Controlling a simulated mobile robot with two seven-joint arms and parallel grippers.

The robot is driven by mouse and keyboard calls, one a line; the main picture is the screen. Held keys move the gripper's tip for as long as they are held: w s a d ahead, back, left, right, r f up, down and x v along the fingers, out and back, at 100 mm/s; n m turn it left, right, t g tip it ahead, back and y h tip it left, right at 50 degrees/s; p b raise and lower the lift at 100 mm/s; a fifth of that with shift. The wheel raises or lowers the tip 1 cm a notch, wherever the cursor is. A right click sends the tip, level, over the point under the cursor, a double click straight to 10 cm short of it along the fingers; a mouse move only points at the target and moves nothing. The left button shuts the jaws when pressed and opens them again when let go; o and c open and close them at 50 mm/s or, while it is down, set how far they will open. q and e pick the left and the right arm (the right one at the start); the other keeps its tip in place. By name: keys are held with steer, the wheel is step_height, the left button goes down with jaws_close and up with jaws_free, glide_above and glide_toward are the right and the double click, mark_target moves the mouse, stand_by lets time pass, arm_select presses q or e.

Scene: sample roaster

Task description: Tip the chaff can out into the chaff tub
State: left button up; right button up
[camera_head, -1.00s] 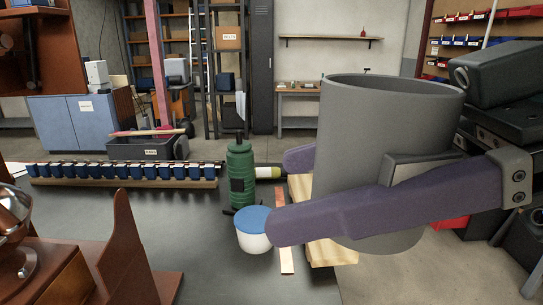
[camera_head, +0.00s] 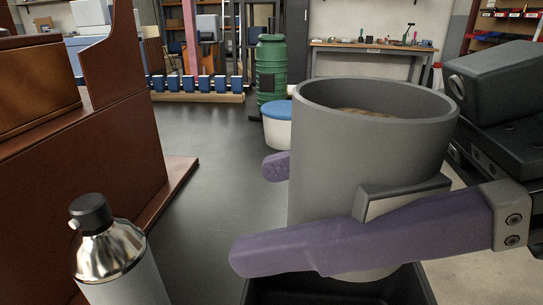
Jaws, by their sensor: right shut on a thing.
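The chaff can (camera_head: 345,150) is a grey, open-topped cylinder, held close in front of the camera. It is near upright, and some tan-brown chaff (camera_head: 365,112) shows inside below its rim. My right gripper (camera_head: 260,212) is shut on it, with one purple finger across its near side and the other tip showing behind it. A black open container (camera_head: 262,285), which looks like the chaff tub, shows at the bottom edge below the can. The can and finger hide most of it, so its contents cannot be seen. My left gripper is not in view.
A silver spray can with a black cap (camera_head: 107,245) stands at the lower left, near brown roaster panels (camera_head: 100,170). A white tub with a blue lid (camera_head: 277,125) and a green canister (camera_head: 271,70) stand behind the chaff can.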

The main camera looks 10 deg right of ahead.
steer(key=shift+f, duration=0.15)
stand_by(0.3)
steer(key=shift+s+a+f+m+g+y+b, duration=0.15)
steer(key=shift+f+m+y+b, duration=0.1)
steer(key=shift+f+b, duration=0.2)
steer(key=shift+s+a+f+m+g+y+b, duration=0.15)
steer(key=shift+f+m+y+b, duration=0.1)
steer(key=shift+f+b, duration=0.15)
steer(key=m+t+y+b, duration=0.1)
steer(key=m+y+b, duration=0.1)
steer(key=m, duration=0.4)
steer(key=m+t+y+b, duration=0.2)
steer(key=m+y+b, duration=0.1)
steer(key=m, duration=0.3)
steer(key=m+t+y+b, duration=0.1)
steer(key=m+y+b, duration=0.1)
steer(key=m, duration=0.3)
steer(key=shift+w+d+f+m+t+y+b, duration=0.15)
steer(key=shift+f+m+t+y+b, duration=0.25)
steer(key=shift+b, duration=0.45)
steer(key=shift+w+d+r+m+t+h+p, duration=0.15)
steer(key=shift+w+d+r+m+t, duration=0.1)
steer(key=shift+m+t, duration=0.55)
steer(key=shift+w+d+r+m+t+h+p, duration=0.15)
steer(key=shift+m+t, duration=0.25)
steer(key=shift+m, duration=0.75)
steer(key=shift+w+d+r+m+t+h+p, duration=0.15)
steer(key=shift+w+r+m+t, duration=0.15)
steer(key=shift+m+t, duration=0.5)
